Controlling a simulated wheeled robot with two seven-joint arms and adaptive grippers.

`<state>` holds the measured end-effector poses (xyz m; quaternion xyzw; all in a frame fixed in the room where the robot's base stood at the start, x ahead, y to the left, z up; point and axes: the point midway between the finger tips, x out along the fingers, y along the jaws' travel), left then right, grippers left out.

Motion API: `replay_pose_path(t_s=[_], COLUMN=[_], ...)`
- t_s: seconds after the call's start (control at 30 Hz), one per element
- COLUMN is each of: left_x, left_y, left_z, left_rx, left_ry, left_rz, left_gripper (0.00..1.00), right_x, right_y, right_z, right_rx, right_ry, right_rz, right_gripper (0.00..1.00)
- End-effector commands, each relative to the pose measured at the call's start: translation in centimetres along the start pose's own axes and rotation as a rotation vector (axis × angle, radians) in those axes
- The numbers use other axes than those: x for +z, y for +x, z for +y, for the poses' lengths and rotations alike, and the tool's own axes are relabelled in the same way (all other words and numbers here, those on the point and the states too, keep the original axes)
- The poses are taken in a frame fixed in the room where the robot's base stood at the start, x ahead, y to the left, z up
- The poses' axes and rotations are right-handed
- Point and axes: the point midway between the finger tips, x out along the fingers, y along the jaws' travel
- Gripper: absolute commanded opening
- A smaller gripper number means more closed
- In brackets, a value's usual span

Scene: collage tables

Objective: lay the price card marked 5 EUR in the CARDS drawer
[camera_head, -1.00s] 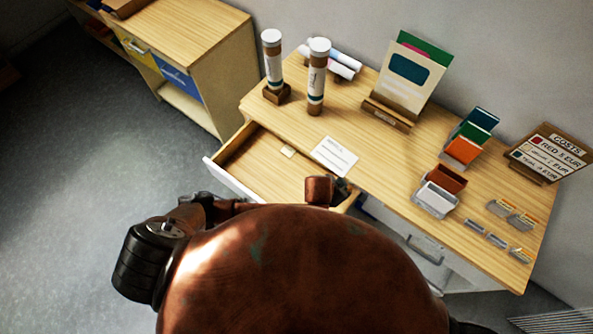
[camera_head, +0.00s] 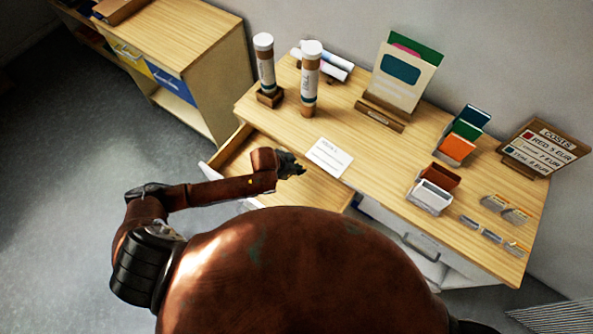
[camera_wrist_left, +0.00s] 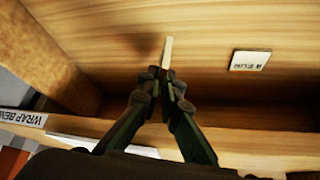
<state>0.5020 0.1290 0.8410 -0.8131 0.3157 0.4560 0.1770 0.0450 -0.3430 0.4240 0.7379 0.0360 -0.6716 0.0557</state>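An open drawer (camera_head: 228,160) sticks out under the left part of the bench. My left gripper (camera_head: 290,166) is over it, seen from above in the head view. In the left wrist view its fingers (camera_wrist_left: 166,82) are closed on a thin pale card (camera_wrist_left: 168,52), seen edge-on, so its marking is hidden. Another price card (camera_wrist_left: 249,61) lies flat on the wooden drawer floor, to the right of the held one; its print looks like 8 EUR. In the head view the arm hides that lying card. My right gripper is not in view.
On the bench stand two tubes (camera_head: 310,85), a card display (camera_head: 400,80), colored cards (camera_head: 457,145), a small bin (camera_head: 432,195) and a COSTS sign (camera_head: 543,148). A white note (camera_head: 329,157) lies near the drawer. Small clear holders (camera_head: 495,203) are at right.

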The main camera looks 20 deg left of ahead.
Motion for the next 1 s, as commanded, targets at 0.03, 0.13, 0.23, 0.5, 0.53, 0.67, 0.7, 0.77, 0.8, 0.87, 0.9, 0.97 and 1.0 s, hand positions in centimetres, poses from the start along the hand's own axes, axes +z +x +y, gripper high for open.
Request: replay_pose_path(t_s=[0.03,0.13,0.23,0.5,0.53,0.67,0.7,0.77,0.8,0.87,0.9,0.97,1.0], left_x=[0.1,0.3,0.7,2.1,2.1,2.1,2.1,2.2,2.3,2.2,2.2,2.2,2.2], left_y=[-0.2,-0.2,0.5,2.8,2.8,2.8,2.8,2.9,3.0,3.0,3.0,3.0,3.0], left_z=[-0.5,-0.9,-0.9,-0.9,-0.9,-0.9,-0.9,-0.9,-0.9,-0.9,-0.9,-0.9,-0.9], left_rx=[-0.001,0.000,0.001,0.001,0.001,0.001,0.001,0.001,0.001,0.001,0.001,0.001,0.001], left_ry=[0.000,0.000,-0.001,0.000,0.001,0.001,0.000,0.000,0.000,0.000,0.000,0.000,0.000], left_rz=[0.001,0.001,0.000,0.002,0.002,0.002,0.002,0.002,0.002,0.002,0.002,0.002,0.002], left_gripper=[0.00,0.00,0.00,0.00,0.00,0.00,0.00,0.00,0.00,0.08,0.11,0.15,0.18], right_x=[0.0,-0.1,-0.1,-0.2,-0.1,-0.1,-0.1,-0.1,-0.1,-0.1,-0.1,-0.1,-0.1], right_y=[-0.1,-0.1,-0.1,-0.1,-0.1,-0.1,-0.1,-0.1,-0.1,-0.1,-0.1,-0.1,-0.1], right_z=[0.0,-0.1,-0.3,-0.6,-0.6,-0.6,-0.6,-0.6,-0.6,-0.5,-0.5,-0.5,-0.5], right_rx=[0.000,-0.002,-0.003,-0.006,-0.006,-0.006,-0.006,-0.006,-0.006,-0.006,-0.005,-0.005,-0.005], right_ry=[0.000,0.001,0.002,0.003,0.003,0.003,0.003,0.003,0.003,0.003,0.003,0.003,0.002], right_rz=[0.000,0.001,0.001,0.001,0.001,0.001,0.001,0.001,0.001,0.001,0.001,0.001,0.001], right_gripper=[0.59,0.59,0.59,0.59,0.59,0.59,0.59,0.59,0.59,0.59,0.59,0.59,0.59])
